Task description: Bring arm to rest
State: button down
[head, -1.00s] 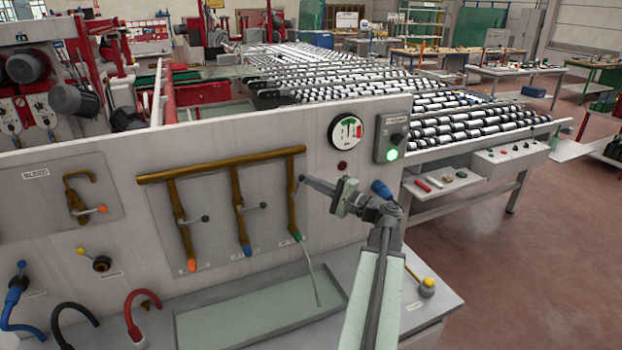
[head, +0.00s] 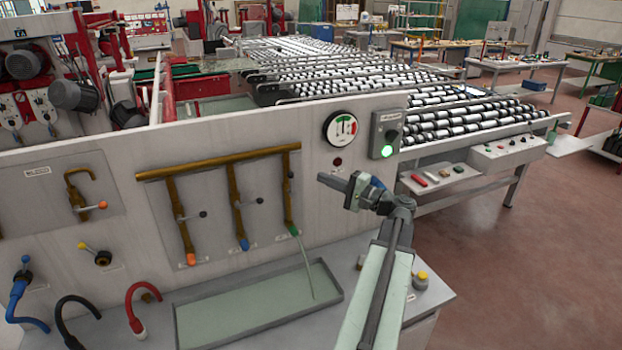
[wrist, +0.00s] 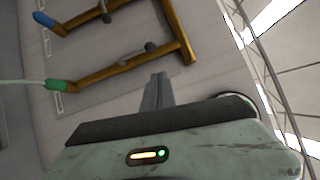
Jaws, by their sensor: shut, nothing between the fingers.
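My gripper (head: 325,179) is shut and empty in the head view. It is in front of the grey panel (head: 100,150), to the right of the brass pipe manifold (head: 220,161) and below the round gauge (head: 340,129). My arm reaches up to it from the bottom right. In the wrist view my gripper (wrist: 158,80) shows its two fingers together, apart from the brass pipes (wrist: 180,30). The green-tipped pipe end (head: 294,231) has a thin stream below it, falling into the shallow tray (head: 190,343).
A switch box (head: 385,133) with a lit green lamp is right of the gauge. A small yellow-topped pot (head: 420,282) stands on the bench right of my arm. Blue, black and red (head: 135,305) hoses are at lower left. A roller conveyor (head: 440,125) stands behind; open floor lies right.

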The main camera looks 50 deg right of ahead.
jog(key=s, duration=0.6)
jog(key=shift+s, duration=0.3)
jog(key=shift+d+f, duration=0.1)
